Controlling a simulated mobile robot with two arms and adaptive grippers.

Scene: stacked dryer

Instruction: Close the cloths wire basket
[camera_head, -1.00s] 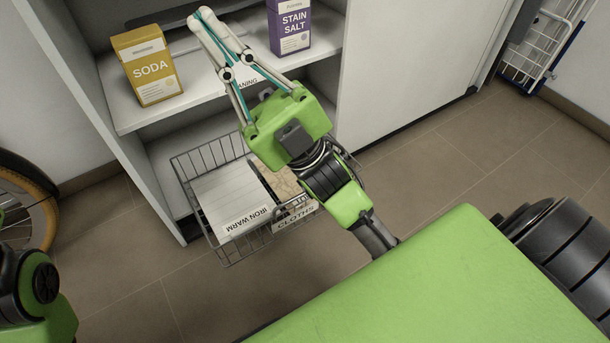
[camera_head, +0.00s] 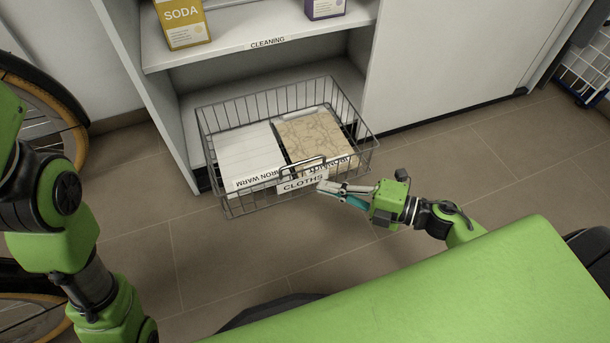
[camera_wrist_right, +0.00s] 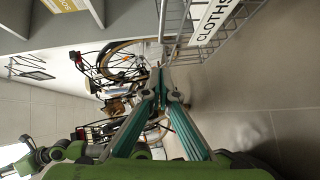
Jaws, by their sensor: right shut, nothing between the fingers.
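The cloths wire basket (camera_head: 230,200) sticks out of the lower shelf bay of a white cabinet, with its rear part still inside. Its front carries the CLOTHS label (camera_head: 302,185) and a metal handle (camera_head: 302,167). A white folded cloth (camera_head: 240,155) and a beige patterned cloth (camera_head: 313,137) lie in it. My right gripper (camera_head: 322,187) is shut and empty, its fingertips at the basket front just right of the label; I cannot tell if they touch. In the right wrist view the fingertips (camera_wrist_right: 165,92) sit below the basket label (camera_wrist_right: 212,20). My left gripper is out of view.
The cabinet shelf (camera_head: 230,45) above holds a yellow SODA box (camera_head: 183,22) and a purple box (camera_head: 325,8). A bicycle wheel (camera_head: 70,105) stands at the left. A white wire rack (camera_head: 588,65) is at the far right. Tiled floor is clear before the basket.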

